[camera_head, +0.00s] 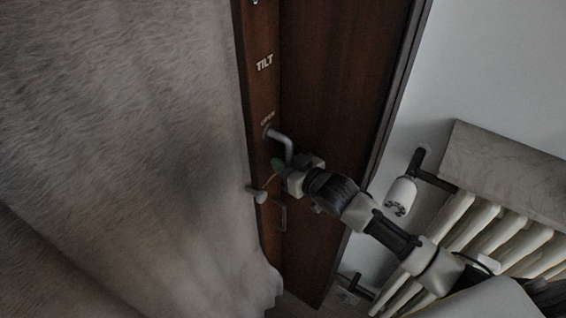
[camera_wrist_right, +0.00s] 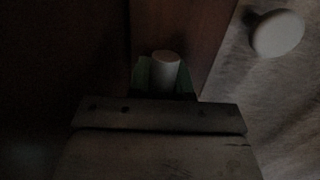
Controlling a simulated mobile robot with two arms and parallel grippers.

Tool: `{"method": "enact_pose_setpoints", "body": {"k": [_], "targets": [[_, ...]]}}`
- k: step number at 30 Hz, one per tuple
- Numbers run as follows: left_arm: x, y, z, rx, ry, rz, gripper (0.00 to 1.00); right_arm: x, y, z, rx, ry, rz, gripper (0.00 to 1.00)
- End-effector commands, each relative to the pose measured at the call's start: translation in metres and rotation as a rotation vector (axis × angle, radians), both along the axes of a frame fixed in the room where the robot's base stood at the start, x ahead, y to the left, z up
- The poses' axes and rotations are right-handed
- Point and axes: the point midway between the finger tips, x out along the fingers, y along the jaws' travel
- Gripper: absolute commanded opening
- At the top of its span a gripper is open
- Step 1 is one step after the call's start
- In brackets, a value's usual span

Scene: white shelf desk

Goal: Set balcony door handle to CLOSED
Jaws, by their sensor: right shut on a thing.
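The balcony door handle (camera_head: 281,137) is a grey bent lever on the dark brown door frame. Its free end points down and to the right, into my right gripper. My right gripper (camera_head: 284,168) is at the lever's lower end. In the right wrist view, the rounded pale end of the handle (camera_wrist_right: 166,62) sits between the green finger pads (camera_wrist_right: 143,76), which are shut on it. A "TILT" label (camera_head: 264,63) is above the handle. A smaller label (camera_head: 267,119) just above the handle is hard to read. My left gripper is not in view.
A pale knob (camera_head: 258,195) sticks out below the handle; it also shows in the right wrist view (camera_wrist_right: 278,34). A furry grey curtain (camera_head: 130,120) fills the left. A white radiator (camera_head: 500,235) with a valve (camera_head: 401,193) stands at right, under a grey ledge (camera_head: 510,165).

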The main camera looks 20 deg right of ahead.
Motion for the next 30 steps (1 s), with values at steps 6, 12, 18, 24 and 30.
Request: {"method": "enact_pose_setpoints", "body": {"k": [6,12,18,24,30], "targets": [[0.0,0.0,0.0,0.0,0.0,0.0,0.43,0.0,-0.001,-0.002,-0.01,-0.001,-0.001,0.3],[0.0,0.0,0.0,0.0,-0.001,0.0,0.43,0.0,-0.001,-0.001,-0.006,-0.001,-0.001,0.45],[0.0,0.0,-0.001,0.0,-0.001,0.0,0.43,-0.002,-0.001,0.0,-0.004,-0.001,0.0,0.45],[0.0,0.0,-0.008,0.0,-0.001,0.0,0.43,-0.025,-0.013,0.0,-0.006,0.001,0.0,0.45],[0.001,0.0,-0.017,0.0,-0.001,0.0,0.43,-0.062,-0.032,0.005,-0.009,0.001,-0.001,0.45]]}}
